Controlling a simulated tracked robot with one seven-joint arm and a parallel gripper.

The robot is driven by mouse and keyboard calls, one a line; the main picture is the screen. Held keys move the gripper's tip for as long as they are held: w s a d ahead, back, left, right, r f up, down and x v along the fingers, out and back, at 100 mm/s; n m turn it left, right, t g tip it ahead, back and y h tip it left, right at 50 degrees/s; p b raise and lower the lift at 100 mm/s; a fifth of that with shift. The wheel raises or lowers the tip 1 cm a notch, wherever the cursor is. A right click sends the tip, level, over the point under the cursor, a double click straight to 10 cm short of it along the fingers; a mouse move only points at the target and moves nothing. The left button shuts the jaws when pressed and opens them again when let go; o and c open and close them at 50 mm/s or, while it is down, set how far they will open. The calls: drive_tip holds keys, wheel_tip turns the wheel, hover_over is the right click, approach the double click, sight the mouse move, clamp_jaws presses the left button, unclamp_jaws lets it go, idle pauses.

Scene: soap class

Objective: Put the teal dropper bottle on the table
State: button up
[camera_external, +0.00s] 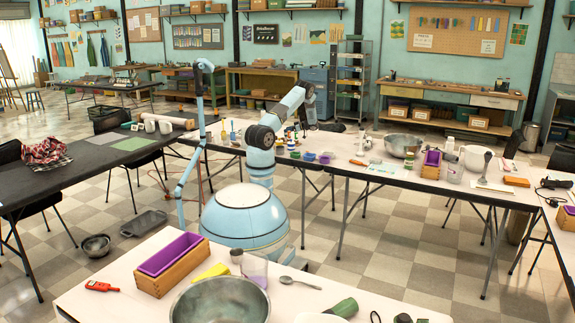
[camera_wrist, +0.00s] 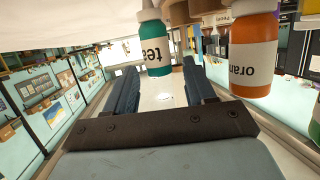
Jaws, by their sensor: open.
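The teal dropper bottle (camera_wrist: 158,50), with a white cap and a label starting "tea", is at the top middle of the wrist view. My gripper (camera_wrist: 161,70) is open, with one dark ribbed finger on each side of the bottle's place in the picture. The bottle appears to be ahead of the fingertips, and I see no contact. In the external view my arm reaches over the long white table (camera_external: 350,163), where several small bottles stand. I cannot pick out the teal one there for sure.
An orange bottle (camera_wrist: 253,50) is close by on the right in the wrist view, beyond the right finger. On the long table a metal bowl (camera_external: 401,146) and a purple-lined box (camera_external: 431,163) stand further right. The near table holds another bowl (camera_external: 222,302).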

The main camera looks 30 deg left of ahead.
drive_tip(key=v, duration=1.1)
drive_tip(key=shift+d+r, duration=0.15)
drive_tip(key=shift+d, duration=0.15)
